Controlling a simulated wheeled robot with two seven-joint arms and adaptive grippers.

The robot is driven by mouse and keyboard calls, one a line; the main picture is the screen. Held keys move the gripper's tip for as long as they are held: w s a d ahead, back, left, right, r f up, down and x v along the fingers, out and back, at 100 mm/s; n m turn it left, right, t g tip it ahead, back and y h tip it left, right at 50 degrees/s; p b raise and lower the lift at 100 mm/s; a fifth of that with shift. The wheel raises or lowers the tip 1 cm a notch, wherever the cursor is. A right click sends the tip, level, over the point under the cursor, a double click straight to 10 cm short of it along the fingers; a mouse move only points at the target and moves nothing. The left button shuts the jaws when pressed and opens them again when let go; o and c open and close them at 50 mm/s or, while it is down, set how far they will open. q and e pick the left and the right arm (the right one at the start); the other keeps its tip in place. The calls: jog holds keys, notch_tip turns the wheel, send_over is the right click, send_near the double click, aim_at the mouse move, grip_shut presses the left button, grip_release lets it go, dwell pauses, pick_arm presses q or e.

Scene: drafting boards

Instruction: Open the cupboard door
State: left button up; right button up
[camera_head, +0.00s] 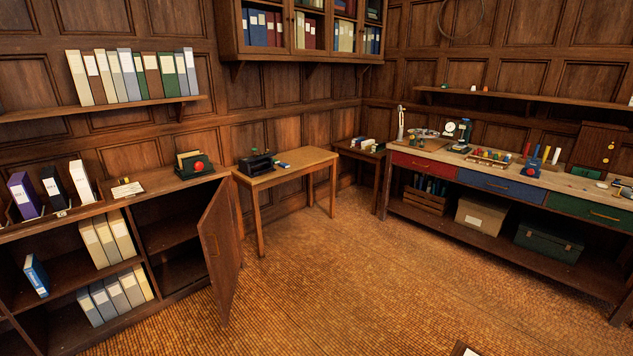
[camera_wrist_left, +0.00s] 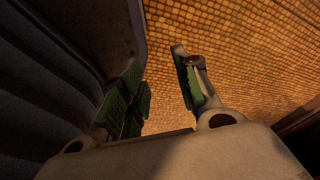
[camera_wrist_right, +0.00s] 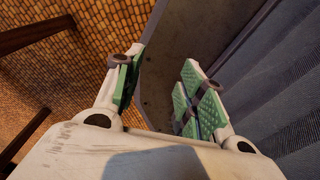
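The cupboard door (camera_head: 220,255) is a dark wood panel in the lower left of the head view. It stands swung out into the room, hinged at the right end of the low cupboard (camera_head: 152,178). A small handle (camera_head: 214,244) shows on its face. The compartment behind it (camera_head: 180,268) is visible and looks empty, with one shelf. Neither gripper shows in the head view. My left gripper (camera_wrist_left: 160,88) is open and empty in the left wrist view, above the floor. My right gripper (camera_wrist_right: 160,88) is open and empty in the right wrist view. The door shows in neither wrist view.
A small wooden table (camera_head: 285,163) stands behind the door, to its right. A long workbench (camera_head: 500,178) with coloured drawers runs along the right wall. The cupboard's left part holds binders (camera_head: 108,238). The floor (camera_head: 350,280) in the middle is clear.

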pick_arm(q)
jog(key=s+r+g+p, duration=0.2)
jog(key=s+p, duration=0.2)
jog(key=s, duration=0.4)
pick_arm(e)
notch_tip(320, 180, up, 3)
jog(key=s+d+g, duration=0.1)
jog(key=s, duration=0.2)
pick_arm(q)
jog(key=r+p, duration=0.1)
jog(key=w+r+p, duration=0.1)
jog(key=r+p, duration=0.2)
jog(key=r, duration=0.1)
jog(key=shift+w+d+p, duration=0.3)
jog(key=shift+d+p, duration=0.05)
jog(key=shift+d, duration=0.05)
pick_arm(e)
jog(key=w+r+t, duration=0.1)
jog(key=w+r, duration=0.3)
jog(key=w, duration=0.5)
jog(key=shift+r, duration=0.25)
pick_arm(q)
jog(key=shift+c, duration=0.5)
pick_arm(e)
jog(key=shift+w+a, duration=0.1)
